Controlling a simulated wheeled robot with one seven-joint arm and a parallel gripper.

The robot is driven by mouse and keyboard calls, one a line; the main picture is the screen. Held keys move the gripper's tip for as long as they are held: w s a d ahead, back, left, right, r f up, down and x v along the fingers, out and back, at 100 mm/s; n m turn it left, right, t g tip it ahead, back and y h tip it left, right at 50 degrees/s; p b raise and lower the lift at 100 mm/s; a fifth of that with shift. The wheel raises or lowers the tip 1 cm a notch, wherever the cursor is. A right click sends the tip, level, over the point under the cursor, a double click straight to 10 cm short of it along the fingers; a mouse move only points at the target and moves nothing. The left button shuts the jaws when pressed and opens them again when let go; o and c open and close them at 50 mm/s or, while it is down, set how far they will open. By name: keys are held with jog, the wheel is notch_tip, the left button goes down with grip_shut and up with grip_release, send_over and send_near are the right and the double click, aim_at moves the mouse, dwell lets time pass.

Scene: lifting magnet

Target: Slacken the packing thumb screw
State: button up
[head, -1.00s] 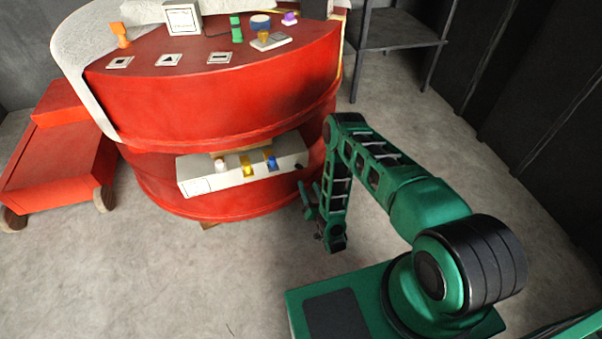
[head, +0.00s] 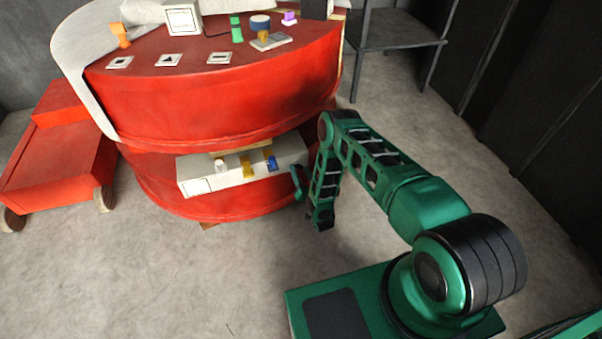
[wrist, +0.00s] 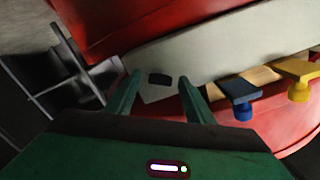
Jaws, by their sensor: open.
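I cannot tell for sure which part is the packing thumb screw. The white box (head: 235,180) on the lower ledge of the red drum carries a white knob (head: 220,166), a yellow knob (head: 246,165) and a blue knob (head: 272,163). The wrist view shows the blue knob (wrist: 242,110) and yellow knob (wrist: 298,88) to the right of my fingers. A small dark rectangle (wrist: 160,79) on the box's end shows between the fingertips. My gripper (head: 299,184) is open and empty near the box's right end, and also shows in the wrist view (wrist: 160,80).
The red drum's top (head: 190,75) holds an orange handle (head: 120,35), a green part (head: 236,27), a blue-rimmed cylinder (head: 260,24) and a purple piece (head: 289,16). A red cart (head: 65,150) stands left, a dark shelf (head: 395,42) back right.

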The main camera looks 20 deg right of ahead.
jog(key=shift+w, duration=0.1)
jog(key=c, duration=1)
jog(key=shift+c, duration=0.2)
jog(key=shift+n, duration=0.3)
jog(key=n, duration=0.3)
jog(key=shift+n, duration=0.3)
jog(key=n, duration=1.7)
jog(key=shift+a+f+n, duration=0.1)
jog(key=shift+n, duration=0.2)
